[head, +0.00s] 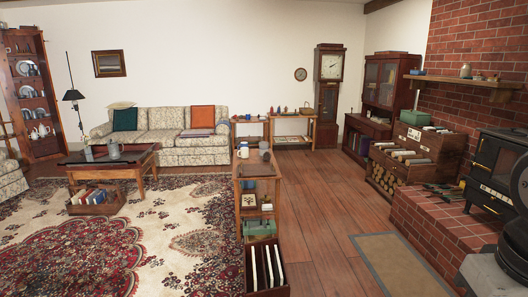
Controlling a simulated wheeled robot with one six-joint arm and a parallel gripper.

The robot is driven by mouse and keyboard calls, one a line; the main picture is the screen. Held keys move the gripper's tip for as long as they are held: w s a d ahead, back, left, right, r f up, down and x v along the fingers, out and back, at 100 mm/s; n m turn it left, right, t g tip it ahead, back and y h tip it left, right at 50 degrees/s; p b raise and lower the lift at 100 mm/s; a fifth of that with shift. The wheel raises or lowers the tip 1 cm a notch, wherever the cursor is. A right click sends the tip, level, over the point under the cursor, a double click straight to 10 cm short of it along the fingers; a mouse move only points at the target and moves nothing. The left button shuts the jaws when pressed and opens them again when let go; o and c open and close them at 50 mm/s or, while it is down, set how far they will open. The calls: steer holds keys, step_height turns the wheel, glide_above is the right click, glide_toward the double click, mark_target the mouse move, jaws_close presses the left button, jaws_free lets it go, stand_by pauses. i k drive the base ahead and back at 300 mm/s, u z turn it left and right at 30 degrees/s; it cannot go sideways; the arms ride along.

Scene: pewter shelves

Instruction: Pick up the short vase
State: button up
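I cannot tell for certain which thing is the short vase. A small grey pewter-like vessel (114,151) stands upright on the low wooden coffee table (72,158) at the left. On the narrow wooden shelf table (258,170) in the middle stand a white cup-like vessel (243,150) and small grey vessels (264,147); all are too small to tell apart well. Grey and dark rounded parts at the lower right edge look like my own arm. My gripper is not visible.
Bare wood floor (325,230) lies right of the shelf table. A dark crate with upright books (266,268) stands at its near end. A brick hearth (440,228) with a black stove (495,170) borders the right. A patterned sofa (160,138) stands behind the coffee table.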

mark_target(263, 146)
steer(key=z, duration=0.2)
steer(key=i, duration=0.9)
steer(key=z, duration=0.45)
steer(key=i, duration=4.3)
steer(key=u, duration=1.05)
steer(key=i, duration=1.6)
steer(key=u, duration=1.45)
steer(key=i, duration=0.65)
steer(key=u, duration=0.25)
